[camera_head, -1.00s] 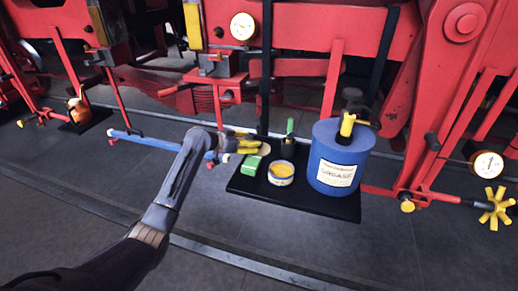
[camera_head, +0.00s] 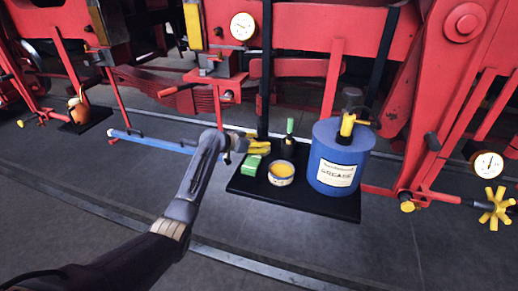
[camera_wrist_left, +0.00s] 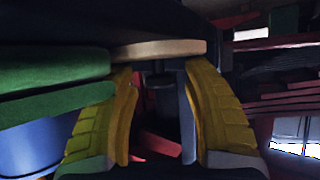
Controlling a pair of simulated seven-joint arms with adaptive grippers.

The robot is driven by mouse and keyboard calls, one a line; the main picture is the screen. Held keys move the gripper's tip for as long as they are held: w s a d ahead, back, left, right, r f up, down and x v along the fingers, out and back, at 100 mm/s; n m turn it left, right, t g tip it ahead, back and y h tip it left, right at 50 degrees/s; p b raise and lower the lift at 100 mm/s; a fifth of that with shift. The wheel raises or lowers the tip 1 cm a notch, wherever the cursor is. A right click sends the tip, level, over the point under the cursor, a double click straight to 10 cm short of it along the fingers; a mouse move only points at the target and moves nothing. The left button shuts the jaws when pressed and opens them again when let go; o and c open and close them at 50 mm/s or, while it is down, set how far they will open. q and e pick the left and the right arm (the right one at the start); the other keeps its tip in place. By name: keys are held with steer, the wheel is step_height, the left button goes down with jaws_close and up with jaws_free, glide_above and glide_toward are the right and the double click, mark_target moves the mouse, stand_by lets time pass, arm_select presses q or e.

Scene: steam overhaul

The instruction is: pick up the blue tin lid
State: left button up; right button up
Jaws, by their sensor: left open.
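I cannot clearly make out the blue tin lid in the head view. An open tin (camera_head: 281,173) with yellow contents stands on the black tray (camera_head: 300,202). My left gripper (camera_head: 264,145) is open at the tray's back left, just behind a green box (camera_head: 251,165). In the left wrist view, a thin tan-edged thing (camera_wrist_left: 165,50) with a dark upper side lies across, at the fingertips of my left gripper (camera_wrist_left: 160,72). It may be the lid, but I cannot tell. Nothing is visibly gripped. My right gripper is not in view.
A large blue grease drum (camera_head: 338,160) stands at the tray's right. A small green-topped thing (camera_head: 290,130) stands behind the tin. A black upright post (camera_head: 265,80) and red machinery (camera_head: 300,30) are close behind. A blue bar (camera_head: 150,141) lies left.

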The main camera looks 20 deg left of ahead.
arm_select(q)
jaws_close()
steer(key=shift+r, duration=0.15)
stand_by(0.4)
